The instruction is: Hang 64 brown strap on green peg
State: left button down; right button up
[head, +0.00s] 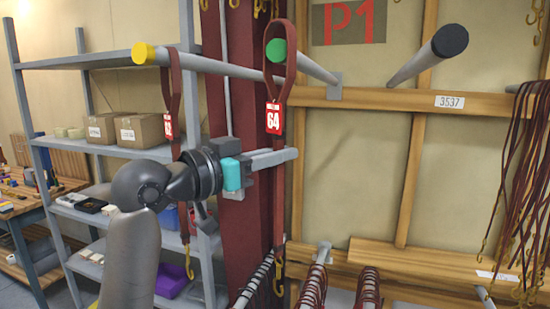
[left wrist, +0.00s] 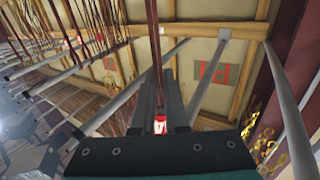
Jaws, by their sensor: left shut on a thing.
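The brown strap 64 (head: 278,205) hangs upright, with its red tag (head: 273,118) showing 64. In the head view its top loop frames the end of the green peg (head: 276,50). I cannot tell whether the loop is around the peg or only in front of it. My left gripper (head: 284,155) is shut on the strap below the tag. In the left wrist view the strap (left wrist: 154,45) runs up from between the fingers (left wrist: 160,100), and part of the red tag (left wrist: 160,124) shows between them. My right gripper is not in view.
A yellow-ended peg (head: 143,54) to the left holds a strap tagged 63 (head: 168,127). A black-ended peg (head: 450,40) stands bare at the right. Many straps hang at the far right (head: 520,160). A dark red post (head: 243,235) stands behind my gripper. Grey shelves (head: 100,62) hold boxes.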

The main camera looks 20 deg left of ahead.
pick_arm(q)
jog(key=w+f+b, duration=0.1)
jog(key=w+f, duration=0.1)
jog(key=w, duration=0.4)
jog(key=shift+f+b, duration=0.25)
jog(key=shift+b, duration=0.15)
dwell(0.3)
jog(key=shift+d+f, duration=0.1)
dwell(0.5)
jog(key=c, duration=0.8)
grip_release()
jog(key=shift+c, duration=0.2)
jog(key=shift+s, duration=0.1)
jog(key=b+v, duration=0.3)
jog(key=v, duration=1.2)
jog(key=shift+b, duration=0.4)
